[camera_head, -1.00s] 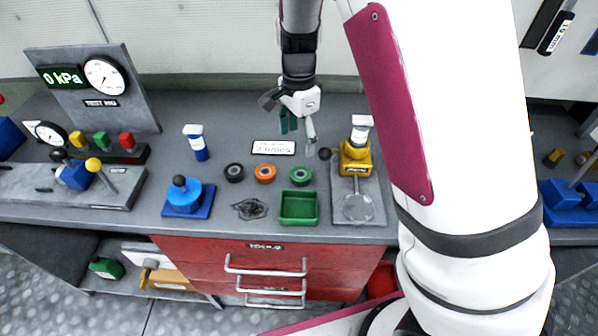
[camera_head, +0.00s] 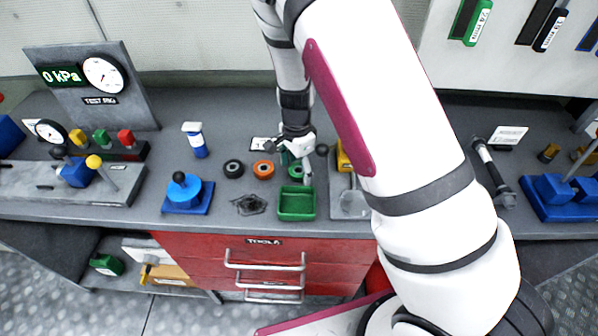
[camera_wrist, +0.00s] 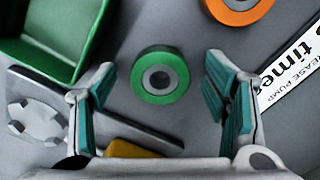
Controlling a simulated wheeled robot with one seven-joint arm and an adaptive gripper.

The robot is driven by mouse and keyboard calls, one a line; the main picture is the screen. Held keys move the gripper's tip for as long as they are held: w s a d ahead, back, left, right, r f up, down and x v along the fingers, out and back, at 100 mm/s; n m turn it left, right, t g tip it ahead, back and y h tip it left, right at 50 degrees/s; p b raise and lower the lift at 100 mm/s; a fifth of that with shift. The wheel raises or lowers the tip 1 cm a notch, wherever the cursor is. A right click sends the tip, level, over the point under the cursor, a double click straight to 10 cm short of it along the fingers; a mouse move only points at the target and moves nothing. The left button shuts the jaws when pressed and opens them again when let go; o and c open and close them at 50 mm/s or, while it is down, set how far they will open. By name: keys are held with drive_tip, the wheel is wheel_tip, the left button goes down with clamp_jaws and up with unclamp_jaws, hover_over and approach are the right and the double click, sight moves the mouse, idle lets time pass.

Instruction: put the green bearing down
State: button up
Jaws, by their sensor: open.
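The green bearing (camera_wrist: 160,75) is a green ring with a dark grey centre, lying on the grey bench top. In the wrist view it sits between and just beyond the fingertips of my gripper (camera_wrist: 158,95), apart from both fingers. My gripper is open with teal finger pads and holds nothing. In the head view my gripper (camera_head: 296,168) is low over the bench, and the green bearing (camera_head: 294,171) shows partly behind the fingers.
An orange bearing (camera_head: 263,169) and a black bearing (camera_head: 233,169) lie to the left. A green tray (camera_head: 297,215) stands in front. A printed label (camera_wrist: 293,67) and a yellow fixture (camera_head: 344,157) on a grey plate are close to my gripper. A blue pump (camera_head: 184,189) stands further left.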

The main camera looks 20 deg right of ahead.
drive_tip(key=c, duration=1.4)
drive_tip(key=shift+r, duration=0.1)
